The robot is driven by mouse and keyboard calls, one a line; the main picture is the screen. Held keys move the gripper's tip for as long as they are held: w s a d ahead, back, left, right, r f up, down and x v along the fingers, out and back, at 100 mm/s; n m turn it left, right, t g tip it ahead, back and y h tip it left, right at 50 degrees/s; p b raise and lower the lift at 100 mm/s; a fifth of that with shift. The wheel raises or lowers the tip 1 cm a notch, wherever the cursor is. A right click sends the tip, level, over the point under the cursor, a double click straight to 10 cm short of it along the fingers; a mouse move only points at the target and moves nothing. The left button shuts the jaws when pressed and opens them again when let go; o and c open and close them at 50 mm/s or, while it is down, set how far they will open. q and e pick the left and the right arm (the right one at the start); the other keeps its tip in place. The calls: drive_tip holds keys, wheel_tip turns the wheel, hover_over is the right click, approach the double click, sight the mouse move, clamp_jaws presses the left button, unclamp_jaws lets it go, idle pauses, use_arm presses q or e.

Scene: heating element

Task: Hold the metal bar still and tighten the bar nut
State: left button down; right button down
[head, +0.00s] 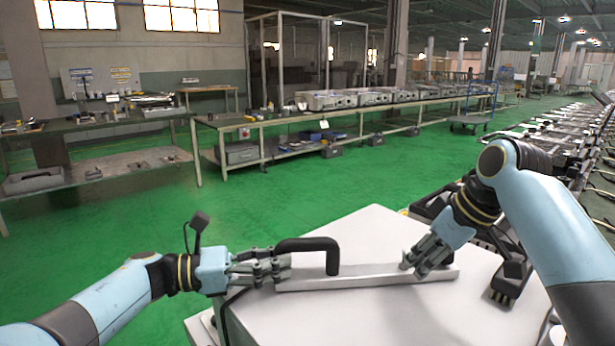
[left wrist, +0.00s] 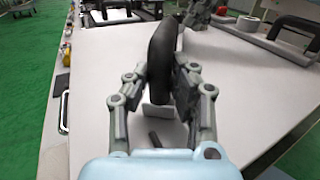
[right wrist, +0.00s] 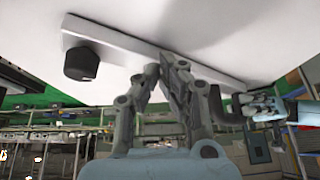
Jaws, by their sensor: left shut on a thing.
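The silver metal bar (head: 365,279) lies across the white box top. In the right wrist view the bar (right wrist: 110,38) runs just beyond the fingers. My left gripper (head: 281,268) is shut on the black arched handle (head: 310,244) by the bar's left end. In the left wrist view the handle (left wrist: 161,62) stands between the fingers. My right gripper (head: 416,268) is at the right part of the bar. Its fingertips (right wrist: 160,66) look close together; whether they grip anything is unclear. I cannot make out the bar nut for certain.
The white box top (head: 365,325) is clear in front of the bar. A black knob-like part (right wrist: 81,63) stands close to the bar in the right wrist view. A black part (head: 510,282) sits at the box's right side. Long workbenches (head: 270,118) stand behind, across green floor.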

drive_tip(key=shift+s, duration=0.1)
drive_tip(key=shift+s+d, duration=0.15)
drive_tip(key=shift+s, duration=0.1)
drive_tip(key=shift+r, duration=0.1)
drive_tip(key=shift+w+r, duration=0.1)
drive_tip(key=shift+r, duration=2.8)
drive_tip(key=shift+w+d+f, duration=0.3)
drive_tip(key=shift+d+f, duration=0.15)
drive_tip(key=shift+f, duration=0.55)
drive_tip(key=shift+w+d+f, duration=0.35)
drive_tip(key=shift+d+f, duration=0.05)
drive_tip(key=shift+f, duration=0.65)
drive_tip(key=shift+w+d+f, duration=0.3)
drive_tip(key=shift+d+f, duration=0.15)
drive_tip(key=shift+f, duration=0.55)
drive_tip(key=shift+w+a, duration=0.25)
drive_tip(key=shift+a, duration=0.3)
drive_tip(key=shift+s+a, duration=0.35)
drive_tip(key=shift+s, duration=0.15)
